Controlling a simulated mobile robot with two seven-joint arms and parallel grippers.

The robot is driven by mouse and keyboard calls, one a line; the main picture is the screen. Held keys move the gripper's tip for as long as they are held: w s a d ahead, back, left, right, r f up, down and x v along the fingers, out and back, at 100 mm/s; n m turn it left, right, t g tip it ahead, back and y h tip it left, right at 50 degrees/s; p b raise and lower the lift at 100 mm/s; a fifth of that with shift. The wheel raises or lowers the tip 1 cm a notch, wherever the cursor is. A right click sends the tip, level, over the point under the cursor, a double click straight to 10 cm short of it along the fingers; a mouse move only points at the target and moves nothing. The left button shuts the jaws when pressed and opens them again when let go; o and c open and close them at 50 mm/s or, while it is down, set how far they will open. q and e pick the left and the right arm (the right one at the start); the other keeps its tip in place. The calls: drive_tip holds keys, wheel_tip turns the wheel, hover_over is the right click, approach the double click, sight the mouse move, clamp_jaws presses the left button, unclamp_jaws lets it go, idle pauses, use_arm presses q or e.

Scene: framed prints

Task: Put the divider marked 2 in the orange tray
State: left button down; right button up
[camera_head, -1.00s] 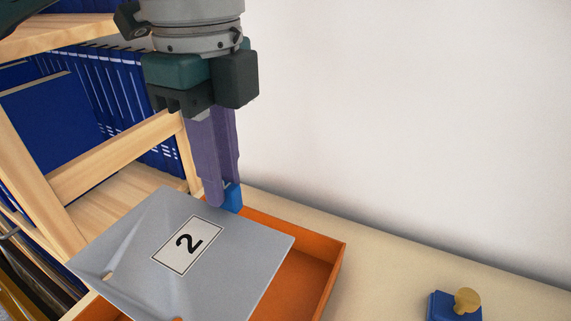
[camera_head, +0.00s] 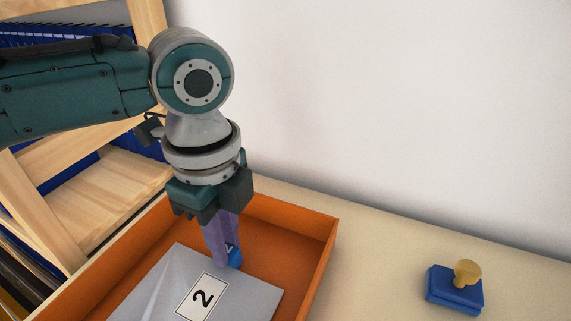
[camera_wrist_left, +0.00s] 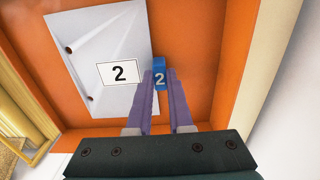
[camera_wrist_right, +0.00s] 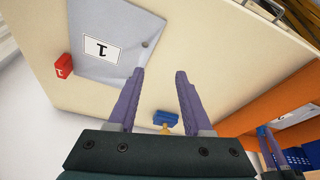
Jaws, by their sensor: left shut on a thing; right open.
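The grey divider marked 2 (camera_head: 160,285) lies low within the walls of the orange tray (camera_head: 325,255), with its number label facing up. It also shows in the left wrist view (camera_wrist_left: 100,45), its blue tab (camera_wrist_left: 160,78) marked 2 between my fingers. My left gripper (camera_head: 228,262) is shut on that blue tab; whether the sheet rests on the tray floor I cannot tell. My right gripper (camera_wrist_right: 160,75) is open and empty above the tabletop. Beyond it in the right wrist view lies a grey divider marked 1 (camera_wrist_right: 125,30) with a red tab (camera_wrist_right: 64,66).
A blue stamp block with a tan knob (camera_head: 455,288) stands on the pale tabletop (camera_head: 385,262) to the right of the tray. A wooden shelf (camera_head: 110,195) with blue binders stands at left. A white wall is behind. The table between tray and stamp is clear.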

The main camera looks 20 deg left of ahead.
use_arm(q)
drive_tip(key=shift+f, duration=0.1)
drive_tip(key=c, duration=0.8)
unclamp_jaws()
wheel_tip(320, 180, up, 11)
drive_tip(key=p, duration=0.3)
drive_tip(key=s+d+f+n+t+h, duration=0.2)
drive_tip(key=s+d+f+n+h, duration=0.15)
drive_tip(key=s+d+n, duration=0.4)
drive_tip(key=s+a+n, duration=0.1)
drive_tip(key=s+a+f+n, duration=0.1)
drive_tip(key=n, duration=0.1)
drive_tip(key=s+a+n+t+y, duration=0.1)
drive_tip(key=s, duration=0.1)
drive_tip(key=shift+s+f+n, duration=0.1)
drive_tip(key=shift+f+n, duration=0.15)
drive_tip(key=shift+n, duration=0.1)
drive_tip(key=s+a+n, duration=0.1)
drive_tip(key=a, duration=0.1)
drive_tip(key=s+a+n+y, duration=0.1)
drive_tip(key=a+n, duration=0.1)
drive_tip(key=s+a+n+y, duration=0.1)
drive_tip(key=s+a, duration=0.1)
drive_tip(key=shift+s+n+t, duration=0.1)
drive_tip(key=shift+n+t, duration=0.2)
drive_tip(key=shift+n, duration=0.1)
use_arm(e)
wheel_tip(320, 180, up, 3)
drive_tip(key=shift+f, duration=0.1)
